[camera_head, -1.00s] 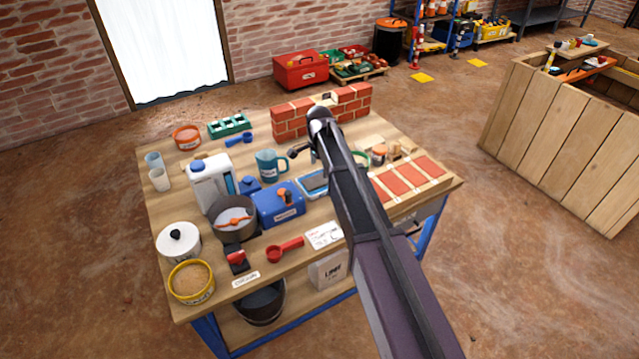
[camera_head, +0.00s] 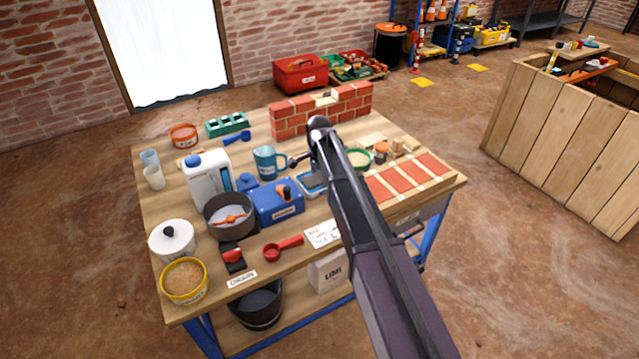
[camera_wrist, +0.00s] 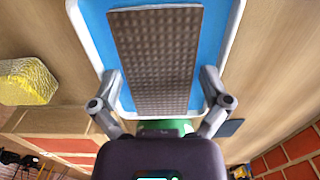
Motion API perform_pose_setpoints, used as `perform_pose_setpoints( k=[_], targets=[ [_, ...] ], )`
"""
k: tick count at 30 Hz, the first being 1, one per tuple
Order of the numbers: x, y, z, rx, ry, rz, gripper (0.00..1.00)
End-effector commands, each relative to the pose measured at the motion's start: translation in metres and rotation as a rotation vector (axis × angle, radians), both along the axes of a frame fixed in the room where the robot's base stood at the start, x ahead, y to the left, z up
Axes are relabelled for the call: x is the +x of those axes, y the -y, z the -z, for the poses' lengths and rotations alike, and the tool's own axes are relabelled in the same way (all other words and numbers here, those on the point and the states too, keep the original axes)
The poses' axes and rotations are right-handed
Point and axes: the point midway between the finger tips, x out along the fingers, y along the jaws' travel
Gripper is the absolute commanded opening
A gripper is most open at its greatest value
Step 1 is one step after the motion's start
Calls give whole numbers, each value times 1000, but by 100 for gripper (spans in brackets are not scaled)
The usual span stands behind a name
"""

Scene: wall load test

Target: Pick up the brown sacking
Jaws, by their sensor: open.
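The brown sacking (camera_wrist: 153,55) is a flat, dimpled brown rectangle in the wrist view. It lies in a blue tray with a white rim (camera_wrist: 92,25). The tray (camera_head: 303,191) also shows in the head view, partly hidden by my arm. My gripper (camera_wrist: 161,74) is open and empty, with one finger on each side of the sacking's lower part. The fingers appear over the tray's side edges. I cannot tell their height above it. The sacking's lower end is close to my gripper's palm.
A blue mug (camera_head: 266,163), a blue box (camera_head: 279,203) and a white jug (camera_head: 206,182) stand left of the tray. A small brick wall (camera_head: 290,121) stands behind. A green-rimmed sieve (camera_head: 359,158) is to the right. A yellow-sided block (camera_wrist: 27,82) shows in the wrist view.

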Motion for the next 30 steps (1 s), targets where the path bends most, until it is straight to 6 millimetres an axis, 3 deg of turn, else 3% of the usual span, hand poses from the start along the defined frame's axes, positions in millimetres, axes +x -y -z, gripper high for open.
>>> perform_pose_setpoints(
  k=[15,17,22,25,26,30],
  targets=[
    [0,0,0,0,0,0,97],
    [0,0,0,0,0,0,85],
    [0,0,0,0,0,0,35],
    [0,0,0,0,0,0,32],
    [0,0,0,0,0,0,25],
    [0,0,0,0,0,0,24]
  ],
)
